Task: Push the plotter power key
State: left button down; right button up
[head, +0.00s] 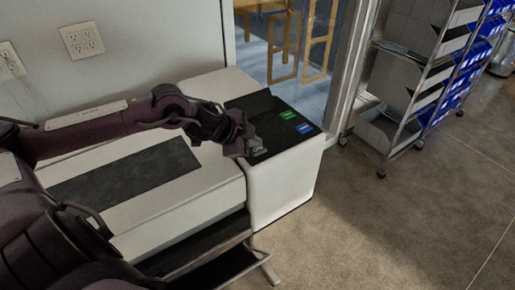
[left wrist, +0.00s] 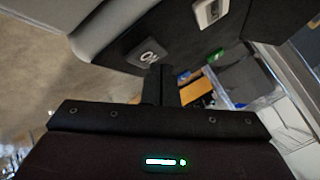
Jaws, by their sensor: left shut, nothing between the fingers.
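The plotter (head: 285,180) is a long white machine with a black control panel (head: 268,122) at its right end. A green key (head: 288,115) and a blue key (head: 304,128) show on the panel. My left gripper (head: 252,148) is shut and empty at the panel's near left edge. In the left wrist view, its closed fingertips (left wrist: 161,70) are at or just short of a grey key with a light marking (left wrist: 149,54). I cannot tell whether they touch. A lighter grey key (left wrist: 210,12) is farther up. My right gripper is out of view.
A metal rack (head: 410,80) with blue bins (head: 470,65) stands at the back right. A glass door or window (head: 290,55) is behind the plotter. Wall outlets (head: 82,40) are at upper left. The floor (head: 400,215) right of the plotter is clear.

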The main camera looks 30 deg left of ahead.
aim_at(254, 151)
pick_arm(q)
jog(key=shift+f, duration=0.35)
dwell(0.3)
jog(key=shift+r+p, duration=0.55)
jog(key=shift+p, duration=0.1)
notch_tip(254, 151, up, 6)
jog(key=p, duration=0.6)
jog(key=shift+f, duration=0.1)
dwell(0.4)
